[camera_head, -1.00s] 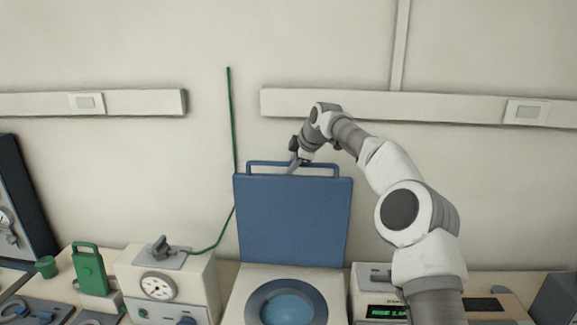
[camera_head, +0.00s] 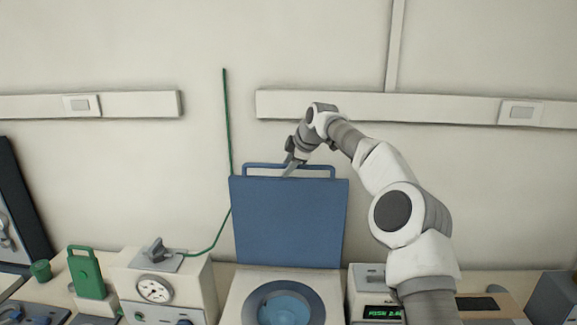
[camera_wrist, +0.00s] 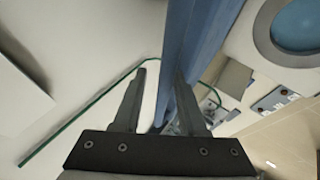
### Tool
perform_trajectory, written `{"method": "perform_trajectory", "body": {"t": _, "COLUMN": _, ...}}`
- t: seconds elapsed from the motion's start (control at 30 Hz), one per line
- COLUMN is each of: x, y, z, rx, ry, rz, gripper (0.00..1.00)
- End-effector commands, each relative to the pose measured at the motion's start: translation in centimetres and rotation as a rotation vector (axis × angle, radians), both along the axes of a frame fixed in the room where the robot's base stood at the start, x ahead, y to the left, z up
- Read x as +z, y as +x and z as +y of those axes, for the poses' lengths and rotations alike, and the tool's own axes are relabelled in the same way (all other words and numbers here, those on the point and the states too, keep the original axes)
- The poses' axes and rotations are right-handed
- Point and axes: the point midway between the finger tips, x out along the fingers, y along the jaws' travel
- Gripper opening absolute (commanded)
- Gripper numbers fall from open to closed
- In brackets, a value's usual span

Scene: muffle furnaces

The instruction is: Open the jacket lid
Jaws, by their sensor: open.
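The blue jacket lid (camera_head: 289,222) stands upright, raised behind the round opening (camera_head: 285,305) of its apparatus. A blue bar handle (camera_head: 318,167) runs along its top edge. My gripper (camera_head: 290,169) is at the left part of that handle, at the lid's top. In the wrist view my gripper (camera_wrist: 162,85) has its two dark fingers apart, with the edge of the blue lid (camera_wrist: 180,60) between or just beyond them. Whether a finger touches the lid or handle, I cannot tell.
A white box with a dial (camera_head: 155,289) and a green-handled piece (camera_head: 86,272) stand left of the apparatus. A unit with a green display (camera_head: 383,312) stands right. A green tube (camera_head: 228,130) runs up the wall, left of the lid. The wall is close behind.

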Motion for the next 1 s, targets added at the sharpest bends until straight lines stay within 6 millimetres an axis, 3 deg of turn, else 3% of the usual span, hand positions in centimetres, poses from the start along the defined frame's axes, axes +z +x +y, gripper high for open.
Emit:
{"method": "perform_trajectory", "body": {"t": 0.17, "x": -0.6, "y": -0.2, "z": -0.2, "rx": 0.002, "ry": -0.006, "rz": 0.011, "gripper": 0.5}}
{"method": "perform_trajectory", "body": {"t": 0.33, "x": 0.7, "y": -1.0, "z": -0.9, "rx": -0.001, "ry": -0.006, "rz": 0.006, "gripper": 0.5}}
{"method": "perform_trajectory", "body": {"t": 0.8, "x": 9.4, "y": -6.6, "z": -4.9, "rx": -0.003, "ry": -0.002, "rz": -0.003, "gripper": 0.5}}
{"method": "perform_trajectory", "body": {"t": 1.0, "x": 12.2, "y": -8.4, "z": -6.2, "rx": 0.0, "ry": -0.001, "rz": -0.002, "gripper": 0.5}}
